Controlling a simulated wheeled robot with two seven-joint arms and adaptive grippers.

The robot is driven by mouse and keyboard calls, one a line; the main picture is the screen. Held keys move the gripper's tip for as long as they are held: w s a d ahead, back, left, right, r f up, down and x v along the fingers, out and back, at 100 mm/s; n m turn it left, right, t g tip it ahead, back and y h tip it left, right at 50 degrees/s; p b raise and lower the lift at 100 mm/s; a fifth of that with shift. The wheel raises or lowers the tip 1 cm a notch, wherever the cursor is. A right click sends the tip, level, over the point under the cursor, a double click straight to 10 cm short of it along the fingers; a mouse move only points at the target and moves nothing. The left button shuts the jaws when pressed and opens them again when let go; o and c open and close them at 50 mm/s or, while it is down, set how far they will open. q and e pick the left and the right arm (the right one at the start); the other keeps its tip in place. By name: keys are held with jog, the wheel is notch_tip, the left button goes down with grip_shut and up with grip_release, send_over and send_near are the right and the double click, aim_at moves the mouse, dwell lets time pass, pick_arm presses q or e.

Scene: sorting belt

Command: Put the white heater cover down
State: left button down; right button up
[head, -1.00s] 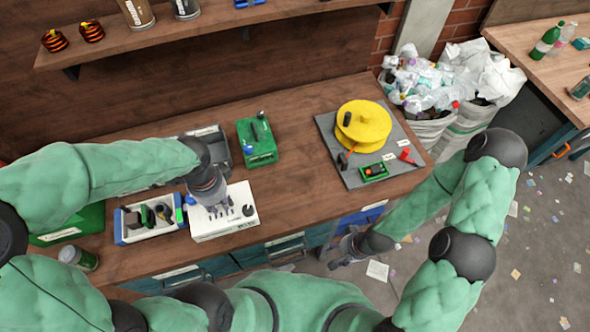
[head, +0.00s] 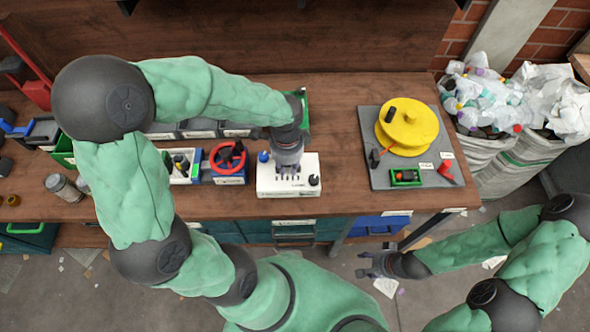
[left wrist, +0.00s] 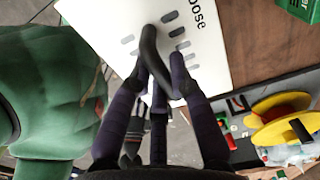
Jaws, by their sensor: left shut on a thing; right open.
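In the left wrist view the fingers (left wrist: 160,85) are closed around a dark curved handle (left wrist: 149,42) against the white cover face (left wrist: 110,25) with slots and partial lettering. I cannot tell whether the cover touches the bench. My right gripper (head: 372,265) is open and empty, low in front of the bench.
A grey mat (head: 378,180) with a yellow reel (head: 407,125) lies to the right. Bare bench (head: 342,150) lies between cover and mat.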

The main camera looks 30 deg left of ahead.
pick_arm(q)
jog(key=w+f, duration=0.2)
jog(key=w+f+b, duration=0.1)
jog(key=w+f, duration=0.1)
jog(key=f, duration=0.1)
jog(key=shift+a, duration=0.1)
jog(key=shift+f+b, duration=1)
jog(key=shift+f, duration=0.65)
jog(key=shift+f, duration=0.2)
jog(key=c, duration=1.1)
grip_release()
jog(key=shift+c, duration=0.2)
jog(key=shift+r, duration=0.1)
notch_tip(320, 180, up, 12)
jog(key=p, duration=0.4)
jog(key=shift+r, duration=0.15)
